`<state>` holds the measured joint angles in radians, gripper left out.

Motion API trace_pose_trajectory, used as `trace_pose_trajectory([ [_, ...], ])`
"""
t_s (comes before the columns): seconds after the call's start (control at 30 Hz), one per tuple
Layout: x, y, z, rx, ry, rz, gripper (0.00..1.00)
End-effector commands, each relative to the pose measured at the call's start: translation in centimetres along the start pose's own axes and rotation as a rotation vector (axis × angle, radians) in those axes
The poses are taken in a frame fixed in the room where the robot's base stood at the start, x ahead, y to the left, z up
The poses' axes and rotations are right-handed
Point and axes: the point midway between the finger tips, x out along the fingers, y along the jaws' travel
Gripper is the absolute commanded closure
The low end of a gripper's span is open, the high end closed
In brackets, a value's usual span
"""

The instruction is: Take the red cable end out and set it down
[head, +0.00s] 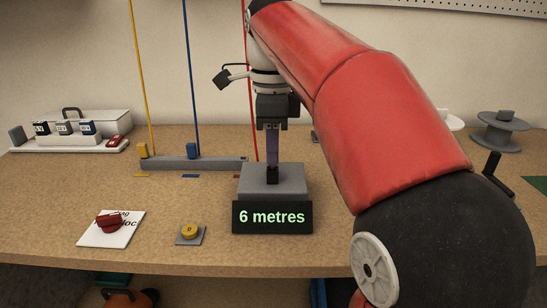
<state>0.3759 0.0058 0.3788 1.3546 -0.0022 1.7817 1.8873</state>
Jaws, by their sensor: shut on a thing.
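A red cable (251,100) hangs down the wall behind my gripper and drops out of sight behind the grey tester block (290,182). The tester's black front display (272,217) reads "6 metres". My gripper (272,174) points straight down at the top of the block, its jaws shut at the socket. The red cable end is hidden there, between the jaws, so I cannot tell how deep it sits. A grey rack (220,163) to the left holds a yellow cable end (143,150) and a blue cable end (192,149); its right part looks bare.
A white card with a dark red piece (108,223) and a yellow button (190,231) lie near the front edge. A tray of labelled blocks (65,145) stands at the left. A grey spool (500,131) stands at the right. My arm covers the right middle.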

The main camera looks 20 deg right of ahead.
Motion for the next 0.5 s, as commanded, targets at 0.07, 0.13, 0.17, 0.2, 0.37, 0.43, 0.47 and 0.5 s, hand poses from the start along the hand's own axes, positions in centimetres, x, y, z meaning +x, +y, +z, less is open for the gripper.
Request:
trace_pose_trajectory([
  [0.07, -0.5, 0.0, 0.0, 0.0, 0.0, 0.0, 1.0],
  [0.13, -0.8, 0.0, 0.0, 0.0, 0.0, 0.0, 1.0],
  [0.17, -0.9, 0.0, 0.0, -0.001, 0.0, 0.0, 1.0],
  [0.2, -1.1, 0.0, 0.0, -0.001, 0.0, 0.0, 1.0],
  [0.37, -1.6, 0.0, 0.0, -0.001, 0.0, 0.0, 1.0],
  [0.43, -1.8, 0.0, 0.0, 0.0, 0.0, -0.001, 1.0],
  [0.47, -2.0, 0.0, 0.0, 0.0, 0.0, -0.001, 1.0],
  [0.5, -2.1, 0.0, 0.0, 0.0, 0.0, 0.0, 1.0],
])
